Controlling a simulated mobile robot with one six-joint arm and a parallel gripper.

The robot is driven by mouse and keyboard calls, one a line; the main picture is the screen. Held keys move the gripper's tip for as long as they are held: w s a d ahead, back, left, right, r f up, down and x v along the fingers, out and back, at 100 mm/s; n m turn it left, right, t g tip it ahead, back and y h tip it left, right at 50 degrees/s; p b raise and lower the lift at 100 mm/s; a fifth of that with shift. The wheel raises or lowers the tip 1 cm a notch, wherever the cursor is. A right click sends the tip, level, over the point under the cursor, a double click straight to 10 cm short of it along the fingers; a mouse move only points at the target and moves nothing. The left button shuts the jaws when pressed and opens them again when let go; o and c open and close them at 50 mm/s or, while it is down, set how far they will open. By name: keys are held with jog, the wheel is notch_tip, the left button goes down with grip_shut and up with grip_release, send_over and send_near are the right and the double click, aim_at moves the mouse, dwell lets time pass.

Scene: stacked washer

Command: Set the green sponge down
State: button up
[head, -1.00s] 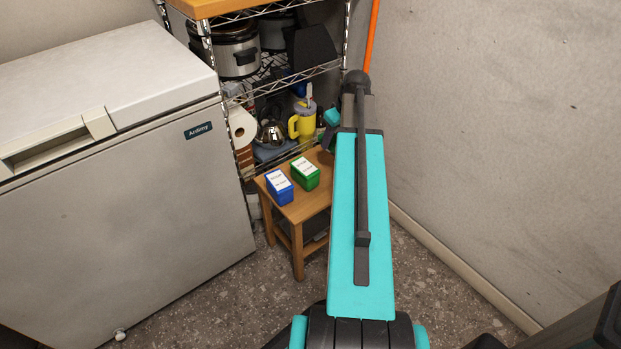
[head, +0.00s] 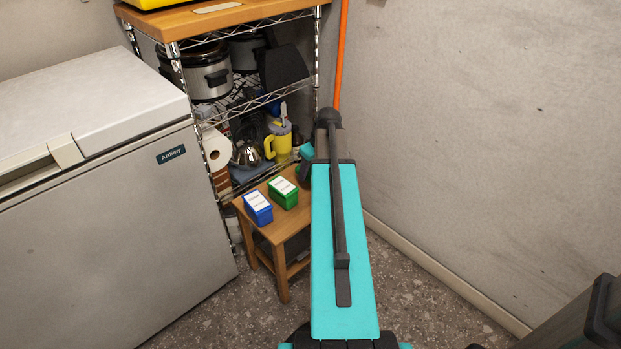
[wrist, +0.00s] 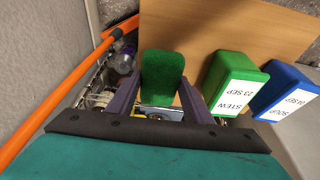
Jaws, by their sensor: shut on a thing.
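The green sponge (wrist: 163,76) is between the two fingers of my gripper (wrist: 160,92) in the wrist view. My gripper is shut on it and holds it over or near the edge of a small wooden stool (wrist: 205,28). I cannot tell whether the sponge touches the stool top. The stool also shows there (head: 275,231).
A green box (head: 283,192) and a blue box (head: 258,208) stand on the stool. The green box (wrist: 232,85) is just right of my gripper in the wrist view. A wire shelf (head: 240,100) stands behind, a chest freezer (head: 110,220) left, a wall right.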

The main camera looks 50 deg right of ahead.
jog(key=shift+f+b, duration=0.45)
jog(key=shift+f, duration=1.35)
jog(key=o, duration=1)
jog(key=shift+f, duration=0.1)
jog(key=p+v, duration=0.3)
jog(key=v, duration=0.9)
jog(key=shift+s, duration=0.1)
